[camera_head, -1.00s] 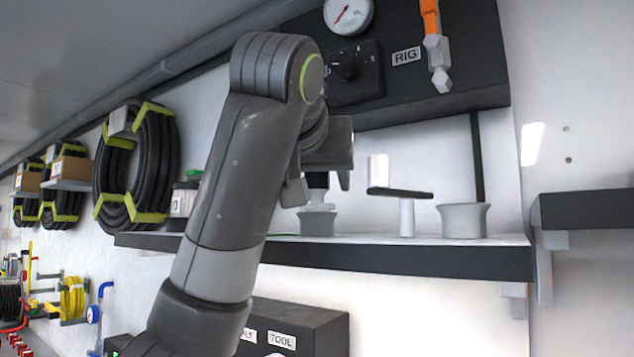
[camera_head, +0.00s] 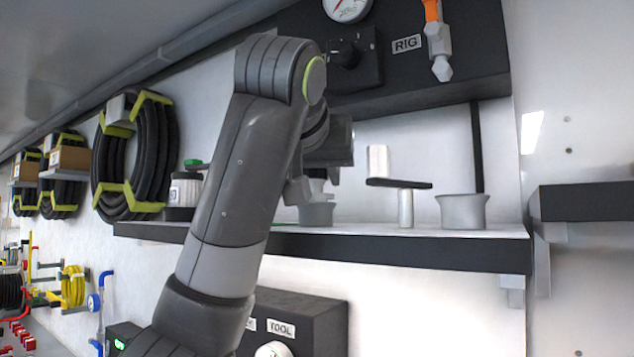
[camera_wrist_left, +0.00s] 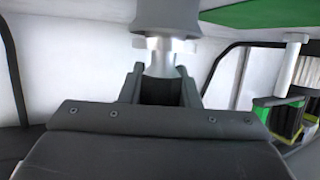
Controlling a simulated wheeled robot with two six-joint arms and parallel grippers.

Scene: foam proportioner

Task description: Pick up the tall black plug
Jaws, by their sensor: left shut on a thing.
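My left gripper (camera_head: 314,190) is above the shelf, shut on the tall black plug. In the left wrist view its fingers (camera_wrist_left: 160,92) close on a dark piece, the black plug (camera_wrist_left: 160,90). A pale cone and ring (camera_wrist_left: 165,44) adjoin the plug, and a grey cup (camera_wrist_left: 168,14) lies beyond. In the head view the grey cup (camera_head: 316,214) stands on the shelf right under the gripper. The black part is mostly hidden there by my fingers and wrist. I cannot tell whether the plug is clear of the cup. My right gripper is not in view.
The shelf (camera_head: 400,248) also carries a post with a flat black bar (camera_head: 398,184) and a wider grey cup (camera_head: 462,210) to the right. A jar with a green lid (camera_head: 185,190) stands left, behind my arm. A black RIG panel (camera_head: 440,75) hangs above.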

